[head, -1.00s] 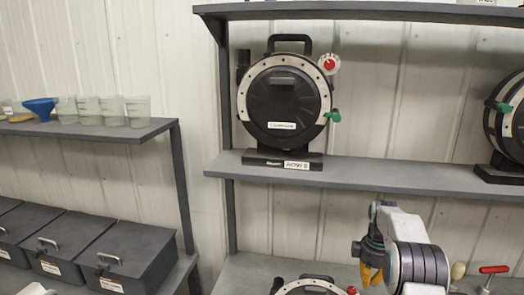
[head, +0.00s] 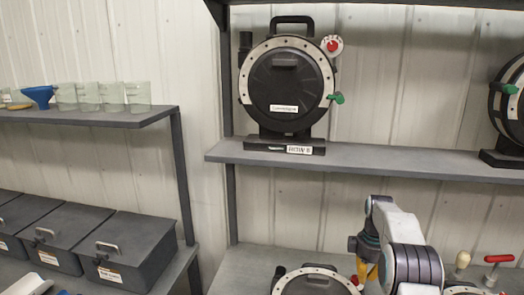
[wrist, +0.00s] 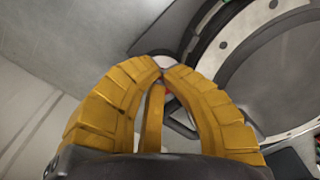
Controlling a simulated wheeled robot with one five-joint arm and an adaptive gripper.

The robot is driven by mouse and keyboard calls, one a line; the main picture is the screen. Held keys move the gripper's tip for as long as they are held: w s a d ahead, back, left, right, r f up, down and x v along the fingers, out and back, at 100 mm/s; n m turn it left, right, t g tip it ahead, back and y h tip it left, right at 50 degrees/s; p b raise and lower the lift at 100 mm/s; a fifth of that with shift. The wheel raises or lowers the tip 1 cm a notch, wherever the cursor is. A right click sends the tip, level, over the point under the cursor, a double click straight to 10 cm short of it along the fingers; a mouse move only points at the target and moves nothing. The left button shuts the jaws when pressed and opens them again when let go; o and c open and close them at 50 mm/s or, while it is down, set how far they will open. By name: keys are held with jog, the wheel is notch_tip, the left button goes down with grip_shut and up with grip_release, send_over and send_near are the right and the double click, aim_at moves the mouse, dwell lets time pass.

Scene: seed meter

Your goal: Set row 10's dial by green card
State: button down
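My gripper (wrist: 160,72) has yellow segmented fingers. In the wrist view their tips come together, with a pale rounded thing just behind them. I see no clear grip on anything. In the head view my gripper (head: 364,274) points down beside the red dial (head: 355,280) of a lower-shelf seed meter (head: 318,285), mostly cut off. In the wrist view a round black meter with a pale studded rim (wrist: 240,42) lies right of the fingers. The lower meter's row label is out of view. I cannot make out a green card.
A meter (head: 285,85) with a red dial (head: 333,45) and green lever (head: 337,98) stands on the upper shelf (head: 400,160). Another meter (head: 512,105) is at right. A red-handled tool (head: 498,258) stands lower right. Dark boxes (head: 125,250) and cups (head: 88,96) are left.

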notch_tip(320, 180, down, 2)
jog(key=shift+f+b, duration=0.1)
jog(key=shift+b, duration=0.25)
jog(key=shift+s+f, duration=0.1)
jog(key=shift+f, duration=0.05)
jog(key=shift+s+f, duration=0.1)
jog(key=shift+f, duration=0.05)
jog(key=shift+w+a+p, duration=0.3)
jog(key=shift+p, duration=0.3)
dwell(0.9)
jog(key=shift+w+d+p, duration=0.15)
jog(key=shift+p, duration=0.95)
jog(key=shift+w+d+p, duration=0.25)
jog(key=shift+p, duration=0.4)
jog(key=shift+s+d, duration=0.1)
jog(key=shift+d, duration=0.1)
dwell(0.4)
